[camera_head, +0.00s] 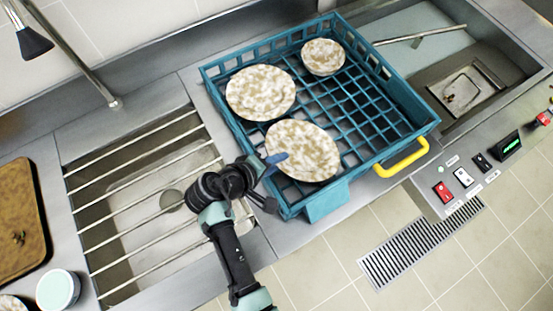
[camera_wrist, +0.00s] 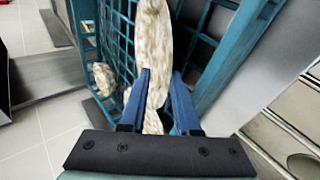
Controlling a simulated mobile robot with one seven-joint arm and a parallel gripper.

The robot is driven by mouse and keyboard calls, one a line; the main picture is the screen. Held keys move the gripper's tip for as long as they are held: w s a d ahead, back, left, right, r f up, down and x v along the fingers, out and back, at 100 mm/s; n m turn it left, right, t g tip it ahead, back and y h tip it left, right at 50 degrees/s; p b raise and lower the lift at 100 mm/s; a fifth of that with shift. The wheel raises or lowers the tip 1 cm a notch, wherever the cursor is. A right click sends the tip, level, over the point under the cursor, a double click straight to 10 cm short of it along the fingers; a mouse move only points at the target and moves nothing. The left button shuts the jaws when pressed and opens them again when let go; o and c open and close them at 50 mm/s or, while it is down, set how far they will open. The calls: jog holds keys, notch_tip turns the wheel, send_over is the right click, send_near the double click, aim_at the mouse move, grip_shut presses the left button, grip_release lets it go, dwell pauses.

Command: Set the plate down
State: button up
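Three cream plates with brown mottling show in the head view on a teal dish rack. The front plate (camera_head: 303,151) lies over the rack near its front left corner, and my gripper (camera_head: 275,160) is at its left edge. In the wrist view this plate (camera_wrist: 153,35) is seen nearly edge-on and its rim passes between my gripper's blue fingers (camera_wrist: 162,85). The fingers stand apart, and I cannot tell if both touch the plate. A second plate (camera_head: 260,92) lies behind it, and a smaller plate (camera_head: 323,57) lies at the rack's back.
The teal rack (camera_head: 330,203) has raised walls and a yellow handle (camera_head: 402,158). A sink with metal bars (camera_head: 140,150) is to its left, another sink (camera_head: 470,85) to its right. A brown tray (camera_head: 20,230) and a pale round container (camera_head: 58,289) are at far left.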

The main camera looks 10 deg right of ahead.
jog(key=shift+r, duration=0.1)
jog(key=shift+r, duration=0.2)
jog(key=v, duration=1.2)
jog(key=w+a+r+m+t+y, duration=0.1)
jog(key=w+r+t+y, duration=0.15)
jog(key=w+r, duration=0.45)
jog(key=w+r+m+t+y, duration=0.1)
jog(key=w+r+t, duration=0.25)
jog(key=r, duration=0.85)
jog(key=w+a+r+m+t+y, duration=0.15)
jog(key=w+r+t, duration=0.3)
jog(key=r, duration=0.45)
jog(key=s+d+r+m+t+y, duration=0.1)
jog(key=s+r+t, duration=0.2)
jog(key=r, duration=0.7)
jog(key=s+d+r+m+t+y, duration=0.1)
jog(key=s+r+t, duration=0.3)
jog(key=r, duration=0.7)
jog(key=s+d+r+m+t+y, duration=0.1)
jog(key=s+r+t, duration=0.3)
jog(key=r, duration=0.6)
jog(key=shift+s+d+r+b, duration=0.3)
jog(key=shift+s+d+b, duration=0.1)
jog(key=shift+s+d, duration=0.4)
jog(key=shift+f+t, duration=0.1)
jog(key=shift+t, duration=0.15)
